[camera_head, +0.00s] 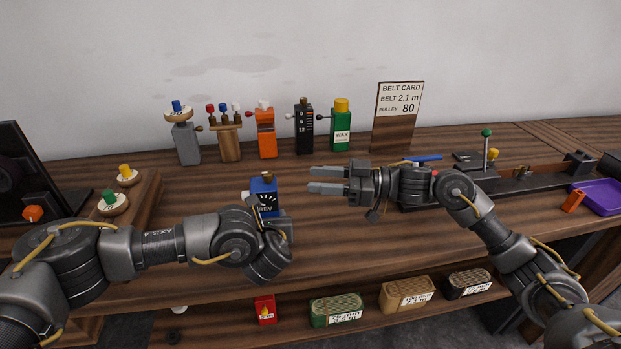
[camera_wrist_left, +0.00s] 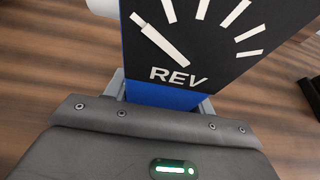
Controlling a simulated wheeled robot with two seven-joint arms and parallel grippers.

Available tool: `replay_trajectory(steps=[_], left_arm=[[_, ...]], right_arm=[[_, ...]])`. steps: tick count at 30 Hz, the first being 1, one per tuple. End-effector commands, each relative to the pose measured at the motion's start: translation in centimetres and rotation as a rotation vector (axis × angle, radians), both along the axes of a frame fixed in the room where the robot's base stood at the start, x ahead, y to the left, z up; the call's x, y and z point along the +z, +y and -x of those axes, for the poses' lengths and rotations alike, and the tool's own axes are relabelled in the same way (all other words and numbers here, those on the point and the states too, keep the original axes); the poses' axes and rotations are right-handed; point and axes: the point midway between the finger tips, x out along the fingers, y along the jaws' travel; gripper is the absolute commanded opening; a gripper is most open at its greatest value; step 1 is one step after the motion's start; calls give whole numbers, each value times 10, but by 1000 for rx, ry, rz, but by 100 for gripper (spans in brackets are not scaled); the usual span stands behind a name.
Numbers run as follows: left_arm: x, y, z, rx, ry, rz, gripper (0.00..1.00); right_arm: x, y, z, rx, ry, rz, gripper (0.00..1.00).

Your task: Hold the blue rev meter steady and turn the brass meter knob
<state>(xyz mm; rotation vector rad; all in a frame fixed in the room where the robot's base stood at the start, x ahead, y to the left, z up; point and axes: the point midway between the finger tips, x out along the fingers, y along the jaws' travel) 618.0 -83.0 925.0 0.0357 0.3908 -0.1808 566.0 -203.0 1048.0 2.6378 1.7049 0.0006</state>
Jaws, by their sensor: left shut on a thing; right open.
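The blue rev meter (camera_head: 264,187) stands upright at the middle of the bench, its dark dial marked REV. It also fills the top of the left wrist view (camera_wrist_left: 165,94). My left gripper (camera_head: 272,219) is shut on its lower body, one finger on each side. The gripper hides the meter's base, so I cannot tell whether it touches the bench. A small brownish piece (camera_head: 267,174) on its top may be the brass knob; it is too small to be sure. A white piece sticks out on its left side. My right gripper (camera_head: 309,180) is open and empty, right of the meter.
Behind stand a grey device (camera_head: 186,143), a wooden rack (camera_head: 229,144), an orange box (camera_head: 266,134), a black box (camera_head: 304,130) and a green wax can (camera_head: 341,131). A belt card (camera_head: 398,118) stands behind my right arm. A purple tray (camera_head: 601,195) is far right.

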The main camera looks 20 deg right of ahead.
Motion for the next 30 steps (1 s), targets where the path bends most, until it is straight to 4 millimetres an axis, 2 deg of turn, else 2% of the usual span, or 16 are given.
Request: replay_trajectory(steps=[9,10,15,25,30], left_arm=[[-2,-1,1,-4,4,-1,15],[-2,-1,1,-4,4,-1,57],[-1,0,1,-2,3,-1,79],[0,0,2,-1,2,1,80],[2,1,15,-2,11,2,80]], right_arm=[[0,0,0,0,0,0,42],[0,0,0,1,0,0,42],[0,0,0,1,-1,0,42],[0,0,0,1,-1,0,42],[0,0,0,1,-1,0,42]])
